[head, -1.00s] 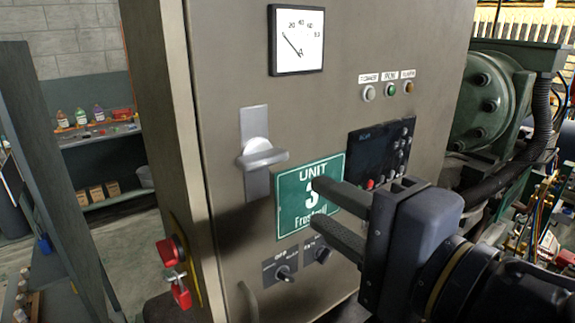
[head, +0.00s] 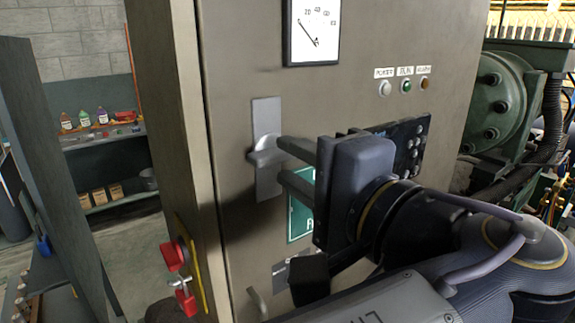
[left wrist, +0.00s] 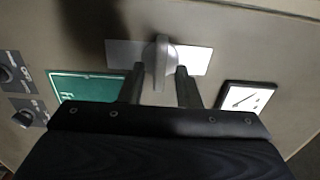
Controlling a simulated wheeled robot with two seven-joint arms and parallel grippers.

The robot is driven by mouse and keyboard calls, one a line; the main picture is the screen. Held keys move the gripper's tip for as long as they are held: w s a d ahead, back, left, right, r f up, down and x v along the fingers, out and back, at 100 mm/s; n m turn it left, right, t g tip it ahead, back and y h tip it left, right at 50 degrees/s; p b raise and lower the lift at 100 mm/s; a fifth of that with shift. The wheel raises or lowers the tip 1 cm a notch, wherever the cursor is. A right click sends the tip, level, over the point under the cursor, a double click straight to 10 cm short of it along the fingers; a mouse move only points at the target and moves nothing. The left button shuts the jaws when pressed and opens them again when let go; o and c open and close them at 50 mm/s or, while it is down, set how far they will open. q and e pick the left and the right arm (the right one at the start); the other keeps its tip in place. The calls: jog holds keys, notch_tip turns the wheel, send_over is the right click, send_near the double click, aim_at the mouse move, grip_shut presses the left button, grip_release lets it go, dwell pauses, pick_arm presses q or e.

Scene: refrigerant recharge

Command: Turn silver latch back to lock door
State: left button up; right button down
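The silver latch (head: 266,152) sits on its pale plate on the grey-brown cabinet door (head: 240,90), with its handle level across the plate in the head view. My left gripper (head: 290,164) is open, its two fingers pointing at the latch from the right. In the left wrist view the latch handle (left wrist: 160,60) stands between the two fingertips (left wrist: 160,75), one on each side, with gaps visible. Whether either finger touches the handle cannot be told. My right gripper is not in view.
The green unit sign (head: 300,215) and the black control panel (head: 418,140) are partly hidden behind my left gripper and arm. A dial gauge (head: 315,28) is above. A red padlock (head: 185,298) hangs at the cabinet's left edge. Shelves (head: 110,165) stand at the back left.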

pick_arm(q)
jog(key=shift+w+a, duration=0.2)
jog(key=shift+w, duration=0.15)
jog(key=shift+c, duration=0.4)
jog(key=shift+s, duration=0.1)
grip_shut()
jog(key=shift+r+m+p, duration=0.15)
jog(key=shift+m+p, duration=0.25)
jog(key=shift+p, duration=0.2)
jog(key=shift+m+p, duration=1.2)
jog(key=shift+p, duration=0.3)
jog(key=shift+m+p, duration=0.6)
jog(key=shift+f, duration=0.2)
